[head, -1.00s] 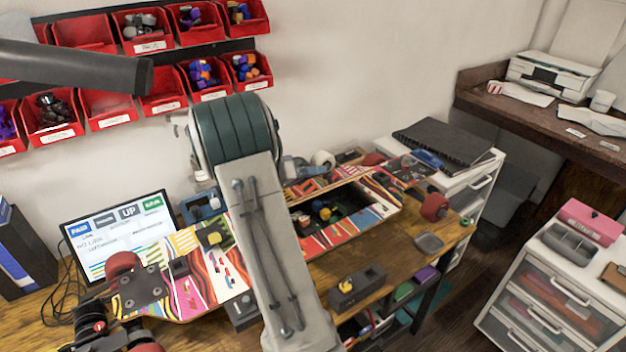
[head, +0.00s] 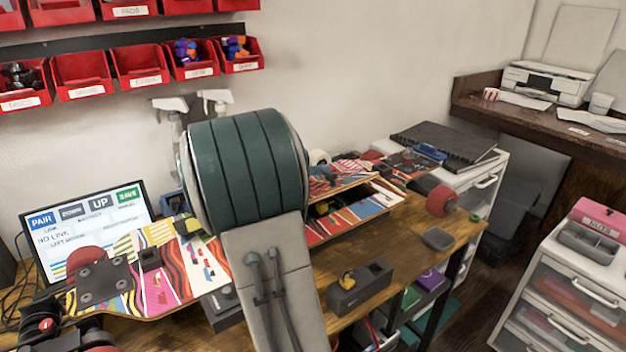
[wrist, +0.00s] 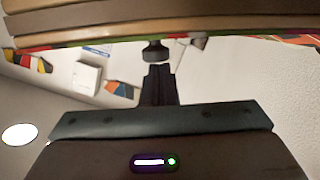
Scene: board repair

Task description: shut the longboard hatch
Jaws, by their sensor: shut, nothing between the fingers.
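The longboard (head: 165,265) lies across the workbench with a colourful striped deck. Its hatch lid (head: 338,182) stands raised at an angle over the compartment in the head view. A dark gap (head: 322,209) shows between lid and deck, so the hatch is partly open. My arm covers the middle of the board and hides my gripper in the head view. In the wrist view my gripper (wrist: 158,72) is shut and empty. Its tips are just below a dark round knob (wrist: 154,50) under a thick layered wooden edge (wrist: 90,28). I cannot tell whether they touch.
A small grey box (head: 360,288) and a grey tray (head: 437,239) sit on the bench's front right. A red wheel (head: 441,201) sticks out at the board's right end. A monitor (head: 90,225) stands at the left. Red bins (head: 140,65) hang on the wall.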

